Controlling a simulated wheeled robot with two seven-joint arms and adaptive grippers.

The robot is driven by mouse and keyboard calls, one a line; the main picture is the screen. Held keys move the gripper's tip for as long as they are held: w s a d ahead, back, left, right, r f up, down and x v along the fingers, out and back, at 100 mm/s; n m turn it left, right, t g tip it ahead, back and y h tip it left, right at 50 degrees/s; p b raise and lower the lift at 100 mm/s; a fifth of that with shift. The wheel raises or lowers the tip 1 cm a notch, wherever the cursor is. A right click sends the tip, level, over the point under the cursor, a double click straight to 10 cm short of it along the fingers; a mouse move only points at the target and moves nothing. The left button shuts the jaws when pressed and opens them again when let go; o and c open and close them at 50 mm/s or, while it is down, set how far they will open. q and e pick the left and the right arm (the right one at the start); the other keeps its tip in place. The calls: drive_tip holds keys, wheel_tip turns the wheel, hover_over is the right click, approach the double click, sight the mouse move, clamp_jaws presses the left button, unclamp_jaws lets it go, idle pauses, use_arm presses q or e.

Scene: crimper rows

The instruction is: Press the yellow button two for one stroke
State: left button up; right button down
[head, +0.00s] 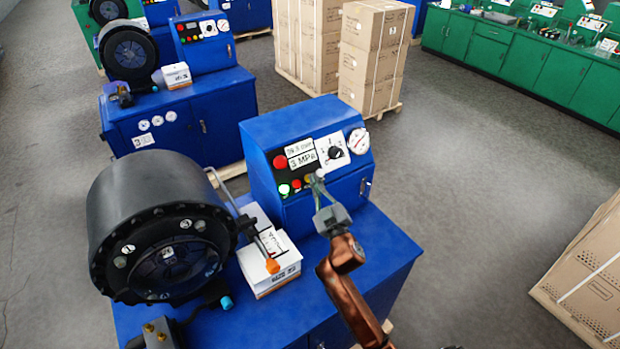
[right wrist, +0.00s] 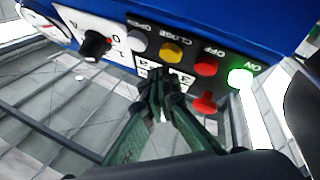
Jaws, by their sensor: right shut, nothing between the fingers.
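The yellow button (right wrist: 170,52) shows in the right wrist view on a black strip, beside the CLOSE label and between a red button (right wrist: 205,66) and a grey button (right wrist: 138,40). The strip is on the blue control box (head: 262,135) in the head view. My right gripper (head: 317,181) is shut and empty, with its fingertips in front of this strip. In the right wrist view its fingertips (right wrist: 163,76) show close to the yellow button; I cannot tell whether they touch it. In the head view the gripper largely hides that button. My left gripper is out of view.
A lit green ON button (right wrist: 240,78), a red mushroom knob (right wrist: 205,103) and a black dial (right wrist: 96,44) are nearby. A black crimper head (head: 150,205) and white boxes (head: 270,262) stand left of the control box. Cartons (head: 590,275) stand at right.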

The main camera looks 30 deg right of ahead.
drive_tip(key=s+r+p, duration=0.2)
drive_tip(key=s+p, duration=0.1)
drive_tip(key=s, duration=0.1)
drive_tip(key=shift+s+d+r+p, duration=0.1)
drive_tip(key=shift+d+r+p, duration=0.05)
drive_tip(key=shift+r+p, duration=0.25)
idle(1.0)
